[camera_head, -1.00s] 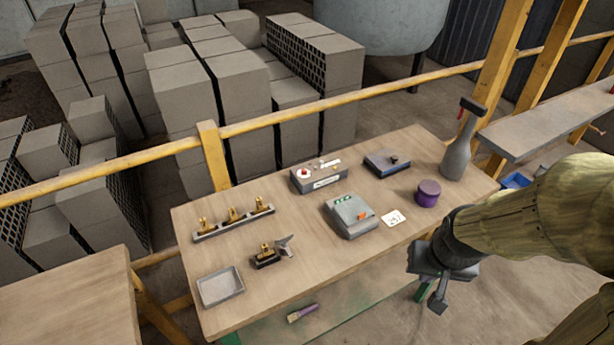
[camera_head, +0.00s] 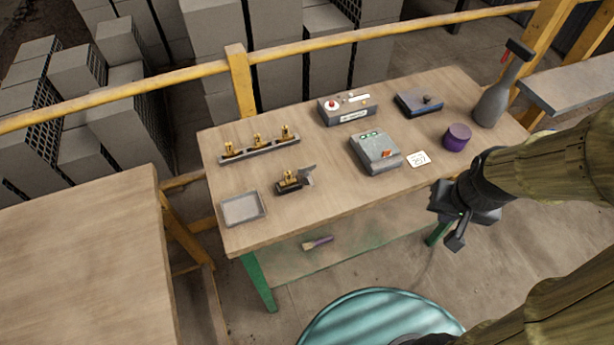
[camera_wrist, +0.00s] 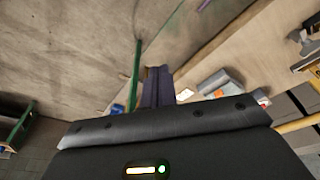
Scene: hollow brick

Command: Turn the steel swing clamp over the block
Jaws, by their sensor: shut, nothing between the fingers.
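The small dark block (camera_head: 289,187) with a brass fitting on top sits on the wooden table, left of centre in the head view. The grey steel swing clamp (camera_head: 307,174) is at its right side, its arm angled up and right. Whether any of it reaches over the block is too small to tell. My gripper (camera_head: 455,241) hangs off the table's front right edge, well to the right of the clamp and apart from it. In the wrist view its dark fingers (camera_wrist: 157,86) are together, with nothing seen between them.
On the table (camera_head: 240,150) are a rail with brass fittings (camera_head: 260,150), a grey tray (camera_head: 243,221), a control box with a red button (camera_head: 342,109), a grey device (camera_head: 375,153), a purple pot (camera_head: 457,137) and a grey bottle (camera_head: 491,103). A yellow railing (camera_head: 330,45) runs behind.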

